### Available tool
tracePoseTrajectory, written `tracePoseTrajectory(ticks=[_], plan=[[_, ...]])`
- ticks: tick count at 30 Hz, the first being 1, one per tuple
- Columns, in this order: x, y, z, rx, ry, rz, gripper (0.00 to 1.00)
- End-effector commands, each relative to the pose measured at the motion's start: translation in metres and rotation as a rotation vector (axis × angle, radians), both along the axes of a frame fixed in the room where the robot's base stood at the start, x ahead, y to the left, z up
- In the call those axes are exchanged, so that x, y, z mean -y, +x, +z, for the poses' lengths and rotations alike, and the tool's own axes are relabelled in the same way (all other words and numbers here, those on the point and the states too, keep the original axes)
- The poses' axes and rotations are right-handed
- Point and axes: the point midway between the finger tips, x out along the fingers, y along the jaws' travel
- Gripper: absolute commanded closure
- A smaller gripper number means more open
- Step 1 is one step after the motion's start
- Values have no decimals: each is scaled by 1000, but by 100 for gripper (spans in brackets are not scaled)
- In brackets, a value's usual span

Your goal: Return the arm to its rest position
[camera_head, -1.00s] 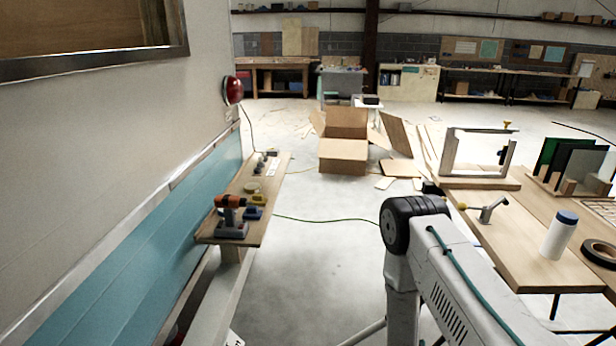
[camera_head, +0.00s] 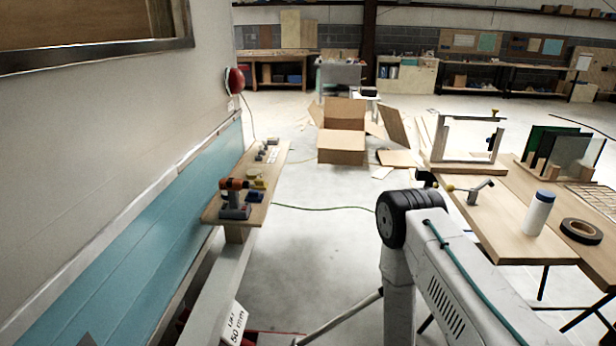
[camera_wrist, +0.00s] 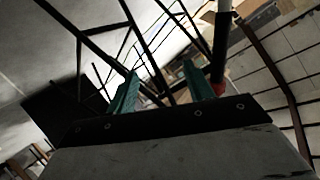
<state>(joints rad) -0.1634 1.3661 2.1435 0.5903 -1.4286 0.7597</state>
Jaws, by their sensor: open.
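My arm (camera_head: 445,270) is folded at the lower right of the head view, with a black joint at its top. Its far end lies outside that view. My gripper (camera_wrist: 165,92) shows in the wrist view with two green fingers set well apart. Nothing is between them. Dark metal bars and a pale floor show beyond the fingers, and I cannot tell how near they are.
A narrow shelf (camera_head: 228,208) with a drill (camera_head: 235,200) runs along the camper wall.

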Motion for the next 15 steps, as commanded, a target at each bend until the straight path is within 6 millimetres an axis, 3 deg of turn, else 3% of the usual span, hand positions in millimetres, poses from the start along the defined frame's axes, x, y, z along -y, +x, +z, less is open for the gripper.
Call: tracePoseTrajectory(ticks=[4,9,12,15], plan=[[-3,-19,-24,-156,20,17,48],[-14,-35,-39,-354,59,56,48],[-24,-42,-38,-486,93,97,48],[-40,-45,-22,-634,137,164,48]])
